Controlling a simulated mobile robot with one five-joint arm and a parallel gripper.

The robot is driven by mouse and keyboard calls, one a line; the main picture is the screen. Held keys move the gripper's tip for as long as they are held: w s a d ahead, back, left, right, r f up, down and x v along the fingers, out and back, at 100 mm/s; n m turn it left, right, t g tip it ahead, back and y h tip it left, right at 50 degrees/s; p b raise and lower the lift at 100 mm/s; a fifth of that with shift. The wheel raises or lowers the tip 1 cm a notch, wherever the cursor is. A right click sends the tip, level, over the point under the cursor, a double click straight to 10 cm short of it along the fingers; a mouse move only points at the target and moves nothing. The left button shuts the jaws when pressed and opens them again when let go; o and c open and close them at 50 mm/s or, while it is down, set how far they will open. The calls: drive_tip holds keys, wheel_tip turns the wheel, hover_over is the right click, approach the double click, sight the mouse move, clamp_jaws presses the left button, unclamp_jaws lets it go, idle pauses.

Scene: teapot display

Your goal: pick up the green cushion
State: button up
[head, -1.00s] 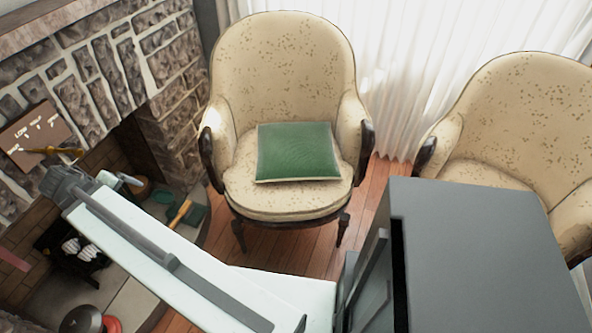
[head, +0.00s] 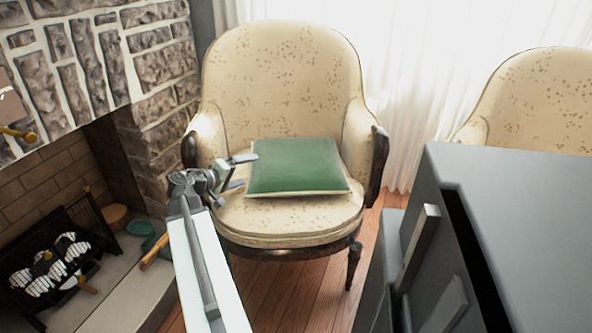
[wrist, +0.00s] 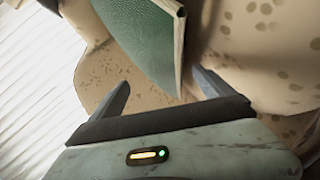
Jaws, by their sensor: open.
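The green cushion (head: 297,167) lies flat on the seat of the near patterned armchair (head: 283,75). My gripper (head: 246,171) is just left of the cushion, over the chair seat, with its fingers pointing toward the cushion. In the wrist view the cushion (wrist: 145,38) shows at the top, with its pale edge toward the right. My gripper's two fingers (wrist: 165,88) are spread apart there, and the cushion's near corner is between their tips or just beyond them. I cannot tell exactly how deep. Nothing is held.
The chair's arms rise on both sides of the seat. A stone fireplace (head: 165,75) with a log grate (head: 62,262) stands at left. A second armchair (head: 530,90) is at right behind a dark grey block (head: 510,220). White curtains (head: 420,60) hang behind.

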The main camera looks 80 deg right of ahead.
sight(256, 164)
drive_tip(key=b+x, duration=0.1)
drive_tip(key=x, duration=0.5)
drive_tip(key=shift+d+f+b, duration=0.1)
drive_tip(key=shift+d+b, duration=0.2)
drive_tip(key=shift+b, duration=0.1)
drive_tip(key=c, duration=1.6)
drive_tip(key=shift+c, duration=0.2)
